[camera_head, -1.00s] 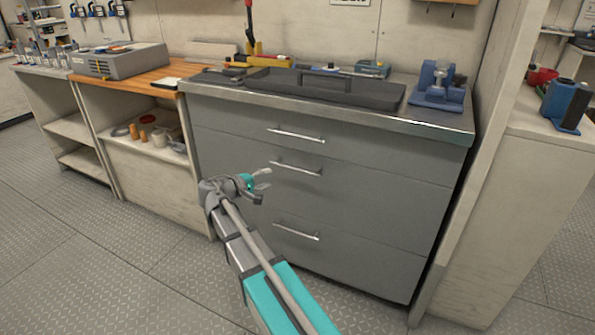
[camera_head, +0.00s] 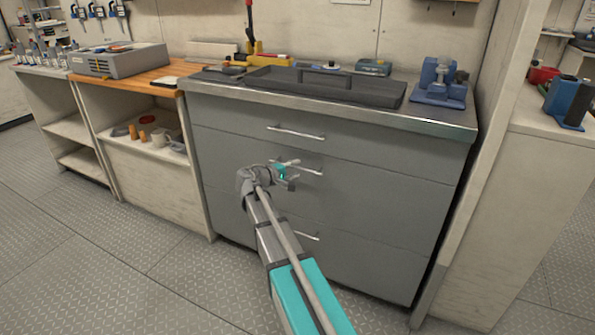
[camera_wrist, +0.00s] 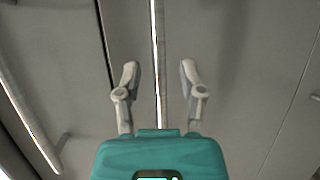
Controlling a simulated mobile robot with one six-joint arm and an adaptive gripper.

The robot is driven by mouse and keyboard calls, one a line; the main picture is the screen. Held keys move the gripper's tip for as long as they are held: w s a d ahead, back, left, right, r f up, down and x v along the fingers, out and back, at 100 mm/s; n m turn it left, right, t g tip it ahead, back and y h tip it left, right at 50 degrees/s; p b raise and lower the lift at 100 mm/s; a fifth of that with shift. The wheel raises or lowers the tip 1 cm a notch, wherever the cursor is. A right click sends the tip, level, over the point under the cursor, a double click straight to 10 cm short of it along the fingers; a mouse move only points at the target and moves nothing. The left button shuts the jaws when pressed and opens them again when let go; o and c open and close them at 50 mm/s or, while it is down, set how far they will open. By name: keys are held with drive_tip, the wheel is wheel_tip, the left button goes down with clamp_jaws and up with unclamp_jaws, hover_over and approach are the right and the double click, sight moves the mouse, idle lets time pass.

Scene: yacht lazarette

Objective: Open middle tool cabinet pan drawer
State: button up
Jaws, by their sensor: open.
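The grey tool cabinet (camera_head: 390,225) has three stacked drawers, all flush with its front. The middle drawer (camera_head: 400,195) has a thin silver bar handle (camera_head: 312,171), partly hidden by my gripper. My gripper (camera_head: 294,174) is in front of this handle, near its left part, with its fingers apart. In the wrist view the open fingers (camera_wrist: 159,75) stand on either side of the bar (camera_wrist: 157,45), with gaps on both sides. The depth between fingertips and bar is hard to tell. Nothing is held.
The top drawer handle (camera_head: 296,133) is just above my gripper; the bottom handle (camera_head: 308,236) is partly behind my arm. Another bar handle (camera_wrist: 25,110) shows at left in the wrist view. A black tray (camera_head: 340,92) and blue vise (camera_head: 438,82) sit on top. Floor at left is clear.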

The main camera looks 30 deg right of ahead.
drive_tip(key=shift+w+d+f, duration=0.1)
drive_tip(key=shift+w+d, duration=0.05)
drive_tip(key=shift+d, duration=0.45)
clamp_jaws()
